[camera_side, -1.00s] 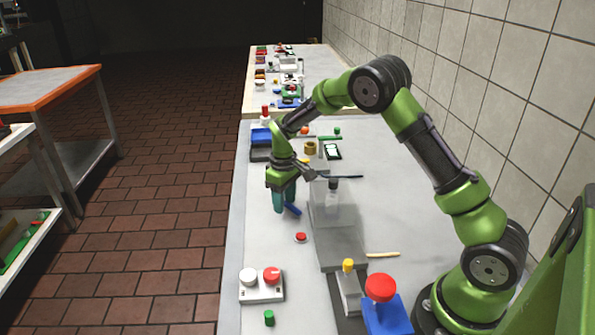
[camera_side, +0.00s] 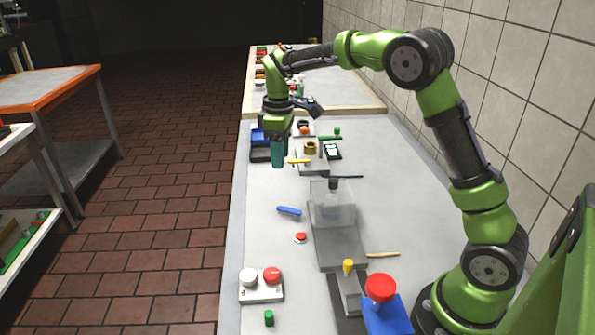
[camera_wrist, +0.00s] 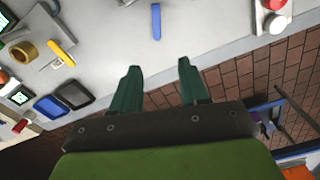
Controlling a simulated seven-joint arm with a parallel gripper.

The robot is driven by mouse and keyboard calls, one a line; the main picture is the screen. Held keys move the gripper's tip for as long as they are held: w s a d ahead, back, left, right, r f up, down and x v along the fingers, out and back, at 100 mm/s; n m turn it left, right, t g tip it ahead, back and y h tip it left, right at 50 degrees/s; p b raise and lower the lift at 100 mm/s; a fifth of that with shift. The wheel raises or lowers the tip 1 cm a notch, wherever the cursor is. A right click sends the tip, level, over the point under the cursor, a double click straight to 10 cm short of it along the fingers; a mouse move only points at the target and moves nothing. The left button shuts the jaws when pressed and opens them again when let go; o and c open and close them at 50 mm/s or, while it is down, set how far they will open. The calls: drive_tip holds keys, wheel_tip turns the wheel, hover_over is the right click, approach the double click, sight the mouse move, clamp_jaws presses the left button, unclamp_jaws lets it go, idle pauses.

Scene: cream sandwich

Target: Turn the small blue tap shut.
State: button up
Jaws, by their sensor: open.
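The small blue tap (camera_side: 289,211) shows as a short blue bar low on the grey worktop, left of the clear box. It lies slightly slanted in the side view, and no base or pipe can be made out. In the wrist view the blue tap (camera_wrist: 156,21) is at the top middle, beyond the fingertips and apart from them. My gripper (camera_side: 278,164) is raised above and farther along the worktop than the tap. In the wrist view my gripper (camera_wrist: 158,67) has its teal fingers spread, with nothing between them.
A red button (camera_side: 300,238) sits close to the tap. A clear box (camera_side: 331,203) on a grey plate stands right of it. A two-knob panel (camera_side: 261,286) is nearer the camera. A yellow bar (camera_side: 299,161) and blue box (camera_side: 257,135) lie near my gripper.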

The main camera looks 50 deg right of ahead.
drive_tip(key=s+a+r+m+t, duration=0.1)
drive_tip(key=s+a+m, duration=0.1)
drive_tip(key=s, duration=0.4)
drive_tip(key=s+a+r+m+t+y, duration=0.1)
drive_tip(key=s+a+r+m+t, duration=0.1)
drive_tip(key=s+m, duration=0.2)
drive_tip(key=s+a+r+m+t, duration=0.2)
drive_tip(key=s+a+m, duration=0.1)
drive_tip(key=s, duration=0.7)
drive_tip(key=shift+s+m+y, duration=0.2)
drive_tip(key=shift+m+y, duration=0.1)
drive_tip(key=shift+m, duration=0.2)
drive_tip(key=shift+f, duration=0.2)
